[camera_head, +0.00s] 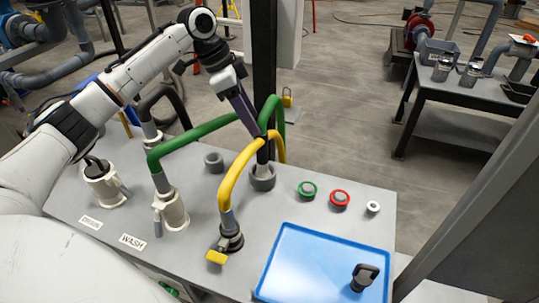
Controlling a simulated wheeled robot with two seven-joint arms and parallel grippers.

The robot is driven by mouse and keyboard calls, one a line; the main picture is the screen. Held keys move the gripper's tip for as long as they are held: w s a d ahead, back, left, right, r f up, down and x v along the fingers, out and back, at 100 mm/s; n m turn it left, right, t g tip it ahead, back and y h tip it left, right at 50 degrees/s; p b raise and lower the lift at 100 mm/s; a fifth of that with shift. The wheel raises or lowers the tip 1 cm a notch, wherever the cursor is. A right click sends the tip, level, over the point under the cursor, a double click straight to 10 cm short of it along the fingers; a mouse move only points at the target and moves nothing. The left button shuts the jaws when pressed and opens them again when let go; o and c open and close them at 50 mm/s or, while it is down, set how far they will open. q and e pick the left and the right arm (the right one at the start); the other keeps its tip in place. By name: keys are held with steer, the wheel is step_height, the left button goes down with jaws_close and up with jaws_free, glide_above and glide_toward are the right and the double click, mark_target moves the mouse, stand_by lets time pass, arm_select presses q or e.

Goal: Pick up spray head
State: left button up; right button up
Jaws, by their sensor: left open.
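My left gripper (254,130) reaches in from the upper left and points down at the back of the grey bench. Its dark fingers are open, with the tips close to the green hose (205,132) and the top of a dark upright piece (263,153), likely the spray head. That piece stands in a round grey holder (262,178). The fingers and hoses partly cover it, and I cannot tell whether the fingers touch it. A yellow hose (236,172) arches in front of it. My right gripper is out of view.
A blue tray (300,262) holds a black handled piece (364,277). A yellow-handled valve (216,257) and a WASH-labelled fitting (171,211) stand nearby. A dark post (264,60) rises behind.

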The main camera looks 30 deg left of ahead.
mark_target(261, 141)
arm_select(q)
steer(key=shift+s+x, duration=0.2)
steer(key=shift+x, duration=1.85)
steer(key=shift+s+x, duration=0.2)
steer(key=shift+x, duration=1.8)
jaws_close()
